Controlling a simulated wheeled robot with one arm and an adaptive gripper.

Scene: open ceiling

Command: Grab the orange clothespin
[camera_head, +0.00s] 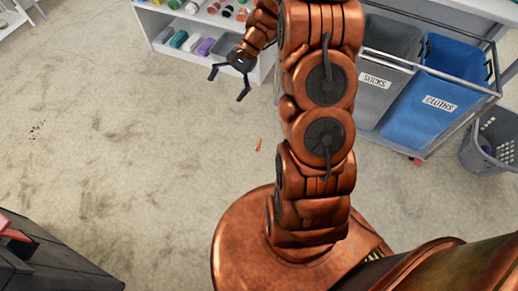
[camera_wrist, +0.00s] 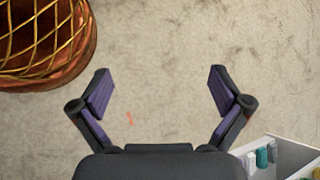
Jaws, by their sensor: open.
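The orange clothespin (camera_head: 258,145) is a small thin piece lying on the concrete floor, just left of my arm in the head view. In the wrist view the clothespin (camera_wrist: 129,118) shows small between my fingers, nearer the left finger and close to the palm's edge. My gripper (camera_head: 229,84) is open and empty, well above the floor and up and left of the clothespin in the head view. In the wrist view its two dark fingers with purple pads (camera_wrist: 160,88) are spread wide. Nothing hides the clothespin.
A white shelf (camera_head: 165,50) with several coloured items stands at the back. A cart with a grey bin marked SOCKS (camera_head: 372,80) and a blue bin marked CLOTHS (camera_head: 440,104) stands right. A grey basket (camera_head: 484,160) is far right. Floor around the clothespin is clear.

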